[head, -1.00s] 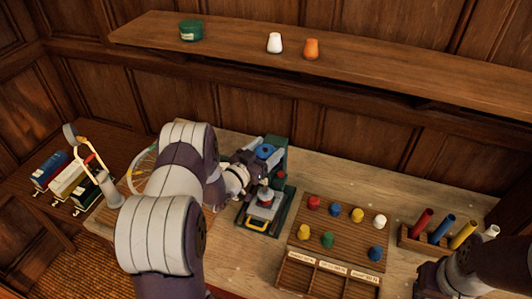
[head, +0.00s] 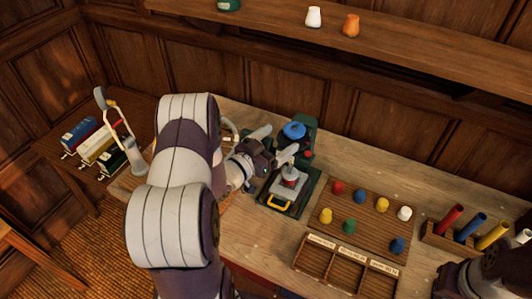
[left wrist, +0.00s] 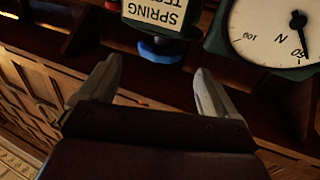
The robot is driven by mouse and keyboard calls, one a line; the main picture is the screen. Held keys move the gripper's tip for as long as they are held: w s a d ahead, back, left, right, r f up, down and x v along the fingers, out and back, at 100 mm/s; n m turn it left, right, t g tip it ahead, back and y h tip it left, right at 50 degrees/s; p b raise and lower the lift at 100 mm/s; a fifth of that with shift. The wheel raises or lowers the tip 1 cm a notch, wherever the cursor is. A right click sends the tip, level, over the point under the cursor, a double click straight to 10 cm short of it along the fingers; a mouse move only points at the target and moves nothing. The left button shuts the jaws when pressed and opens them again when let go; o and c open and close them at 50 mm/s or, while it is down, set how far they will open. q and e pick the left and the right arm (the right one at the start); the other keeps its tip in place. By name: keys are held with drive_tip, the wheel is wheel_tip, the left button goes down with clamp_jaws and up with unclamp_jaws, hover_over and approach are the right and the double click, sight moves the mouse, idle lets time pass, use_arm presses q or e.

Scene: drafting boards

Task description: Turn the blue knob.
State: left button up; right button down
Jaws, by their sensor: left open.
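In the left wrist view, the open fingers (left wrist: 157,84) point toward the blue knob (left wrist: 160,47), which shows upside down by the "SPRING TEST" label (left wrist: 158,12). The knob appears beyond the fingertips, not between them. My right gripper is partly in view at the lower right (head: 520,238); its jaws are unclear.
A round dial (left wrist: 275,30) is beside the label. A board of coloured knobs (head: 343,232) and a block of coloured tubes (head: 436,237) stand to the right. A shelf (head: 420,45) runs above. Model wagons (head: 98,147) are at the left.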

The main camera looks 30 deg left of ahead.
use_arm(q)
drive_tip(key=b+v, duration=0.1)
drive_tip(key=v, duration=0.4)
drive_tip(key=shift+s, duration=0.15)
use_arm(e)
drive_tip(key=shift+f, duration=0.9)
